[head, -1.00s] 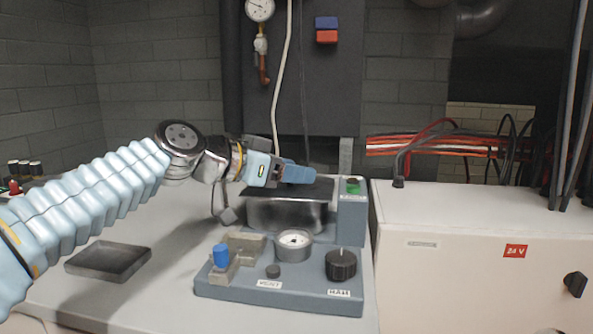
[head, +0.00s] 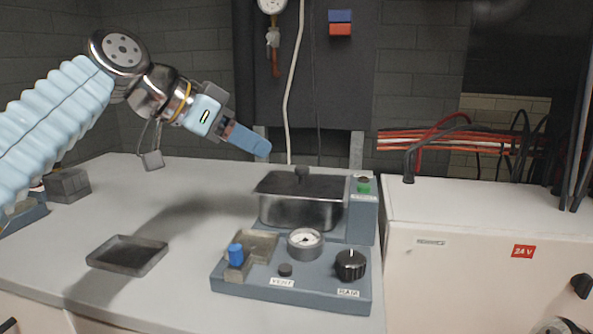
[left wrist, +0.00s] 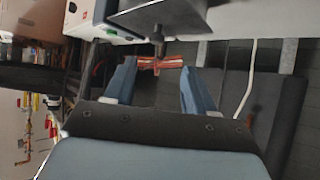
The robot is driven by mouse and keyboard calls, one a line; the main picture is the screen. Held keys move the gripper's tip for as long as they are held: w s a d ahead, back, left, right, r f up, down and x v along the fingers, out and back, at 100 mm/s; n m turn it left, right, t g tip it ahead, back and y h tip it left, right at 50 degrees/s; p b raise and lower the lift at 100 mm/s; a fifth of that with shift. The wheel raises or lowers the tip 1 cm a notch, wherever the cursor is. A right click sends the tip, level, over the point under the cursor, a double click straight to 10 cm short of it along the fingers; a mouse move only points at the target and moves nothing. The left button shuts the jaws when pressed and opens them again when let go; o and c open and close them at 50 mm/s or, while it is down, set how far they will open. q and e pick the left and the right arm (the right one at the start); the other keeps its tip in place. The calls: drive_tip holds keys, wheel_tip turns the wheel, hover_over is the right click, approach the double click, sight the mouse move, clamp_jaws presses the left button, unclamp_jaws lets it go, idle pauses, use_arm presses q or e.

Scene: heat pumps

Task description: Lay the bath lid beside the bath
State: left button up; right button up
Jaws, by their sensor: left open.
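The bath (head: 300,212) is a shiny metal tank on a blue-grey base. Its dark flat lid (head: 275,184) lies on top, with a small black knob (head: 302,174) standing up in the middle. My left gripper (head: 256,146) is open and empty, above and to the left of the knob, apart from it. In the left wrist view the two blue fingers (left wrist: 158,80) are spread. The knob (left wrist: 158,38) and lid (left wrist: 185,17) show beyond the fingertips there. My right gripper is not in view.
A shallow dark tray (head: 127,255) lies on the bench to the left. In front of the bath are a blue peg (head: 236,254), a round gauge (head: 305,243) and a black dial (head: 350,265). A white 24 V cabinet (head: 480,240) stands right. Bench between tray and bath is clear.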

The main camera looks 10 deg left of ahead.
sight(302, 167)
use_arm(q)
drive_tip(key=x, duration=0.7)
drive_tip(key=shift+d+f, duration=0.1)
drive_tip(key=shift+f, duration=0.05)
drive_tip(key=x, duration=0.5)
drive_tip(key=shift+w+d, duration=0.1)
drive_tip(key=shift+d, duration=0.25)
drive_tip(key=shift+c, duration=0.3)
drive_tip(key=shift+r, duration=0.25)
clamp_jaws()
